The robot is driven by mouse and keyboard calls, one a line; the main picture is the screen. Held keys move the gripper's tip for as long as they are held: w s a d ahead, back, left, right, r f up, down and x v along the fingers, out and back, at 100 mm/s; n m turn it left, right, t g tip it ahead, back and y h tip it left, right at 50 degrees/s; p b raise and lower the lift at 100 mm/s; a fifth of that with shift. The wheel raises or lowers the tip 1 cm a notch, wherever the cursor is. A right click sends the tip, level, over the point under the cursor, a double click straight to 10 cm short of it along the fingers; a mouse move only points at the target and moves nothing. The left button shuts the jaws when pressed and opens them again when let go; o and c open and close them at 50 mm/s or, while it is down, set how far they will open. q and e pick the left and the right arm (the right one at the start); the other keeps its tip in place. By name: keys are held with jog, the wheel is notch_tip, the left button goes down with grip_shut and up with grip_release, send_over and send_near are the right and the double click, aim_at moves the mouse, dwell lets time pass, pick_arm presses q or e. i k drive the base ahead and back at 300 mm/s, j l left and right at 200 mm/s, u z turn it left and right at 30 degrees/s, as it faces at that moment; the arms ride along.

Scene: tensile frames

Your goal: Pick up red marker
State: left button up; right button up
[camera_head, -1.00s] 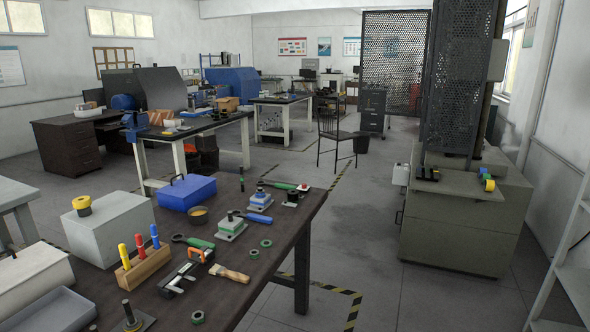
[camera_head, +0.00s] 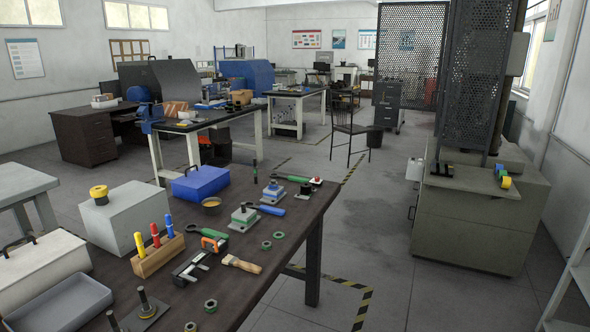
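The red marker (camera_head: 155,235) stands upright in a wooden block holder (camera_head: 158,259) on the dark table (camera_head: 252,290). It is the middle one, between a yellow marker (camera_head: 140,244) on its left and a blue marker (camera_head: 169,226) on its right. The lower part of the red marker is hidden in the holder. Neither of my grippers shows in the head view.
A grey box with a yellow button (camera_head: 133,214) stands behind the holder, and a blue case (camera_head: 201,182) beyond it. A clamp (camera_head: 193,268), a brush (camera_head: 241,264) and green rings lie to the right. A grey tray (camera_head: 60,300) is at the front left.

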aim_at(154, 229)
jog(key=u, duration=1.25)
jog(key=i+l, duration=0.65)
jog(key=l, duration=0.1)
